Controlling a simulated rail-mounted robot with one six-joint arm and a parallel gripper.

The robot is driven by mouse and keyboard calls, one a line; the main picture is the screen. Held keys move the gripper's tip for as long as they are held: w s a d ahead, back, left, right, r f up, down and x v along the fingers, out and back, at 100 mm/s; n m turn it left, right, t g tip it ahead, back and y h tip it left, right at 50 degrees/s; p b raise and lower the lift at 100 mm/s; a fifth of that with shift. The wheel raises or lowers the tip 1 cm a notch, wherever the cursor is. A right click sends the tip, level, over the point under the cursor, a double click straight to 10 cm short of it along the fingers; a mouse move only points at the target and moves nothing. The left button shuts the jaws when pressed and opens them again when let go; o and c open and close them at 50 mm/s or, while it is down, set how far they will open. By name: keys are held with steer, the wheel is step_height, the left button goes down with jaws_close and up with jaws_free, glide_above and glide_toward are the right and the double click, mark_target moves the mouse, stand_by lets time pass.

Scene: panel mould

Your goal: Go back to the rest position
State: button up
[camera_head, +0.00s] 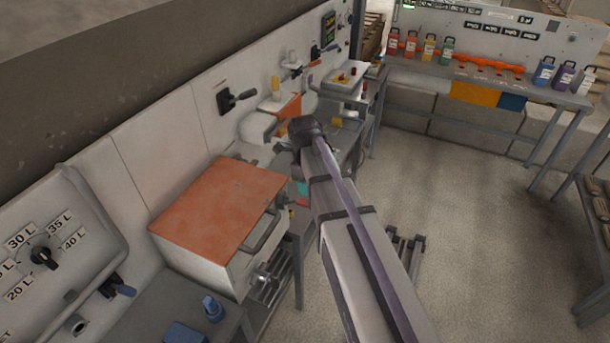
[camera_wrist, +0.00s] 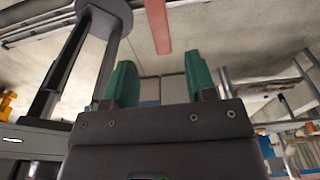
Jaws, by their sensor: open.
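In the wrist view my gripper (camera_wrist: 162,88) shows two green fingers set well apart, with nothing between them. The gripper is open and empty. Past the fingers I see a pale ceiling or wall surface, a red-brown strip and grey panels. In the head view my arm reaches up from the bottom centre toward the workbenches on the left. The gripper itself is hidden in the head view.
A white box with an orange-brown top (camera_head: 220,205) stands left of my arm. A dial panel (camera_head: 45,255) is at the far left. A bench (camera_head: 470,75) with several coloured bottles runs along the back. The floor (camera_head: 470,210) right of my arm is clear.

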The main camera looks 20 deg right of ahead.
steer(key=n, duration=0.5)
steer(key=shift+s+a, duration=0.1)
steer(key=shift+s, duration=0.05)
steer(key=s+a+f+n+b, duration=0.3)
steer(key=s+n, duration=0.3)
steer(key=n, duration=0.5)
steer(key=s+a+f+n+b, duration=0.4)
steer(key=s+n, duration=0.3)
steer(key=n, duration=0.4)
steer(key=shift+s+a+f+t+y+b, duration=0.3)
steer(key=shift+f+t+y+b, duration=0.1)
steer(key=shift+f+b, duration=0.25)
steer(key=shift+w, duration=0.1)
steer(key=shift+c, duration=0.2)
